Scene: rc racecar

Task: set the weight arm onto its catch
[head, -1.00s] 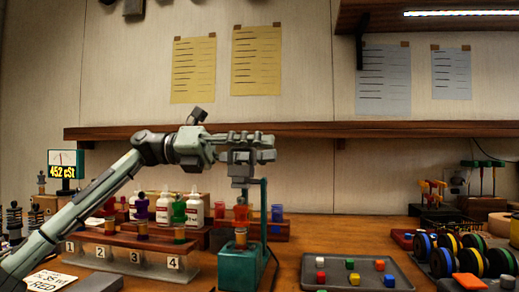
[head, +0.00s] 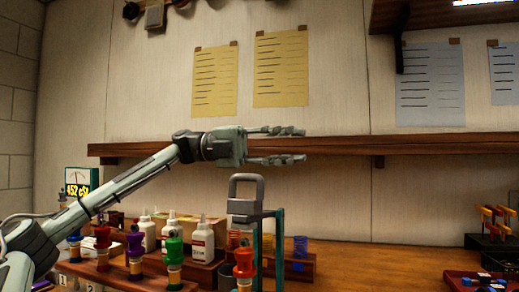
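The weight arm carries a grey weight with a squared loop handle (head: 247,188), which stands at the top of the teal test stand (head: 279,240). A red-topped shock absorber (head: 244,268) stands below the weight. The catch cannot be made out, and the lower part of the stand is cut off by the picture's edge. My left gripper (head: 303,145) is open and empty above the weight, with its two fingers pointing right and spread one above the other. It looks apart from the handle. My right gripper is not in view.
A numbered rack with several coloured shock absorbers (head: 174,255) and white bottles (head: 202,238) stands left of the test stand. A wooden shelf (head: 340,151) runs along the wall behind my gripper.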

